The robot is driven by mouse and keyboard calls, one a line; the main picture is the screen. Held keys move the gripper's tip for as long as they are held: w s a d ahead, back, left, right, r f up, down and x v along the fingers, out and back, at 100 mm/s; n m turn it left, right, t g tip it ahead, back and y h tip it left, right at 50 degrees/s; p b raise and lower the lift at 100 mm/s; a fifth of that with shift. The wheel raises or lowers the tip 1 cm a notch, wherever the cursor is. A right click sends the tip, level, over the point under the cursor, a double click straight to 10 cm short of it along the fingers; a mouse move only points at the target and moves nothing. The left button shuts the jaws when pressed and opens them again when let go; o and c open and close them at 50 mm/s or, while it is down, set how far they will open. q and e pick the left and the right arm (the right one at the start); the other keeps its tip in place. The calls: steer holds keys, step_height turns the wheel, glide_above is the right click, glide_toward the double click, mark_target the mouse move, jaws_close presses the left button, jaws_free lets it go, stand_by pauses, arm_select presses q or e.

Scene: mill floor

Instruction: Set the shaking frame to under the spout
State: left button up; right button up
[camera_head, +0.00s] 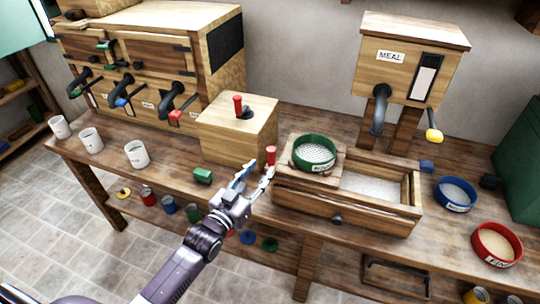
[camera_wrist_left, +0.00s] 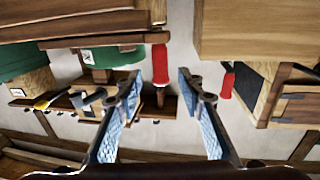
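The shaking frame (camera_head: 338,163) is a wooden carriage at the left end of a long wooden trough (camera_head: 345,212). A green-rimmed sieve (camera_head: 314,150) sits on it. An upright red handle (camera_head: 270,155) stands at its left end. The dark spout (camera_head: 379,112) hangs from the MEAL hopper (camera_head: 398,72), to the right of the frame. My left gripper (camera_head: 256,175) is open and empty, close to the red handle. In the left wrist view the red handle (camera_wrist_left: 160,63) appears in the gap between the open fingers (camera_wrist_left: 157,95); I cannot tell whether they touch it. My right gripper is out of view.
A wooden box (camera_head: 238,130) with a red-topped lever stands left of the handle. A small green block (camera_head: 203,175) lies in front of it. Blue (camera_head: 455,193) and red (camera_head: 497,243) sieves stand at the right. White cups (camera_head: 136,154) stand at the left. The trough's right part is clear of sieves.

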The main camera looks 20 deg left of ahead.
mark_target(269, 158)
arm_select(q)
steer(key=shift+w+d+r, duration=0.1)
steer(key=shift+w+r, duration=0.05)
steer(key=shift+w, duration=0.25)
steer(key=shift+w+d+p, duration=0.2)
steer(key=shift+w, duration=0.9)
steer(key=shift+w+d+p, duration=0.2)
steer(key=shift+w, duration=0.9)
steer(key=shift+w+d+p, duration=0.2)
steer(key=shift+w, duration=0.9)
jaws_close()
